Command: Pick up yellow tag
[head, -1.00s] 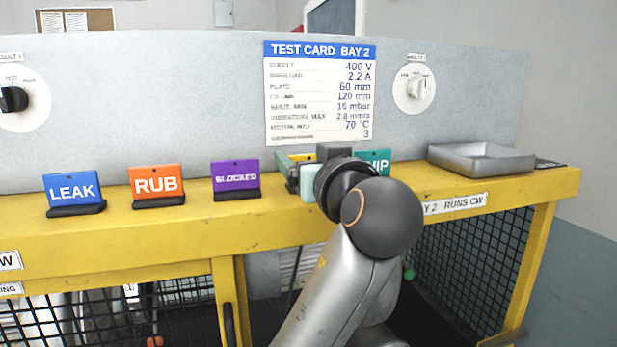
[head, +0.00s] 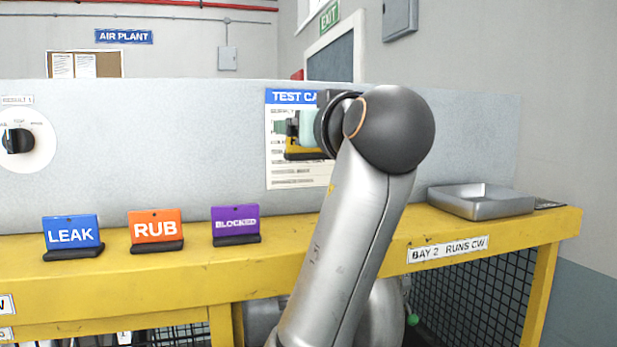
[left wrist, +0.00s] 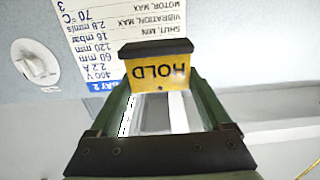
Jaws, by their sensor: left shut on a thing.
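The yellow tag reads HOLD and has a black foot. It shows upside down in the left wrist view (left wrist: 158,72), between my green fingers. In the head view the yellow tag (head: 306,154) is partly covered by my wrist and is raised clear above the yellow ledge, in front of the test card. My left gripper (head: 292,128) is shut on the tag; its fingers also show in the left wrist view (left wrist: 160,92). My right gripper is not in view.
Blue LEAK (head: 71,232), orange RUB (head: 156,226) and purple BLOCKED (head: 235,220) tags stand on the yellow ledge (head: 190,265). A grey metal tray (head: 481,202) sits at the right end. The test card (head: 290,178) is on the panel behind. My arm hides the ledge's middle.

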